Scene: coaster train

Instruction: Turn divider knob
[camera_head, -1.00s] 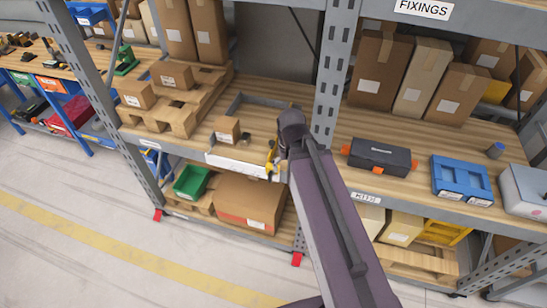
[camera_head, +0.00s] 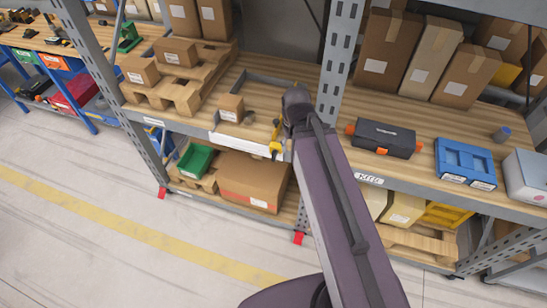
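A shallow tray sits on the middle shelf, with a white front panel (camera_head: 247,143) and grey sides. A small cardboard box (camera_head: 231,107) stands in it at the left. My arm comes up from the bottom, and its dark wrist (camera_head: 296,103) is over the tray's right side. A small yellow part (camera_head: 276,136) shows just left of the wrist, near the right end of the front panel. I cannot tell whether it is the divider knob or part of my gripper. My gripper's fingers are mostly hidden or too small to make out.
A grey upright post (camera_head: 338,75) stands right of the wrist. A black toolbox (camera_head: 384,136) and a blue case (camera_head: 464,163) lie on the right shelf. A wooden pallet (camera_head: 178,88) with boxes is left of the tray. A green bin (camera_head: 196,160) is below.

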